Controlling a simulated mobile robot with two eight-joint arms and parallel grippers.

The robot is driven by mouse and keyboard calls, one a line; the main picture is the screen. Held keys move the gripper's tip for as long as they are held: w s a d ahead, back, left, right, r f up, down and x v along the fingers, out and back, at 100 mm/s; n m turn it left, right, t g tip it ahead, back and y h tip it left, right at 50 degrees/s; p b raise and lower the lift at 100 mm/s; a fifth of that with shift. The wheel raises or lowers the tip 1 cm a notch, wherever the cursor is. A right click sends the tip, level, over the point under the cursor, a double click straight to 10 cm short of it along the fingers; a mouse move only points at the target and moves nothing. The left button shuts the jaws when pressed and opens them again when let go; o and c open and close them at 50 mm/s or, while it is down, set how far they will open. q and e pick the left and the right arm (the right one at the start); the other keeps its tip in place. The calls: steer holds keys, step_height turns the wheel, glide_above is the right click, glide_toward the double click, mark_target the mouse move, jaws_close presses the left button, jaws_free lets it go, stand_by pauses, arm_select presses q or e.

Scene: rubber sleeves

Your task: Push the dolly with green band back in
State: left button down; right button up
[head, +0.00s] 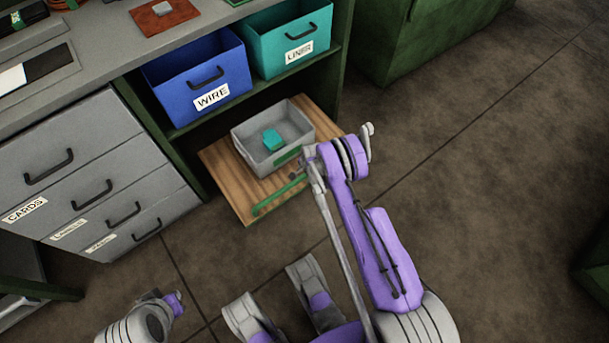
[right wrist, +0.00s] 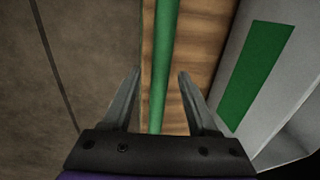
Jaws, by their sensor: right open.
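The dolly (head: 230,186) is a wooden board with a green bar handle (head: 279,195) along its front edge. It sticks out from under the lower shelf, low over the floor. A grey bin (head: 244,150) with a green band (head: 287,155) stands on it, holding a teal block (head: 273,139). My right gripper (head: 312,172) is at the handle's right end. In the right wrist view my gripper (right wrist: 160,82) is open, with the green bar (right wrist: 163,60) between its fingers, not gripped. The band (right wrist: 255,70) shows to the right. I cannot make out my left gripper.
A blue WIRE bin (head: 197,75) and a teal LINER bin (head: 290,40) sit on the shelf above. Grey drawers (head: 75,165) stand to the left, shut. A green cabinet (head: 425,40) is at the back right. The floor (head: 480,180) to the right is clear.

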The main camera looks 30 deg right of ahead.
steer(key=shift+f, duration=0.25)
jaws_close()
stand_by(1.4)
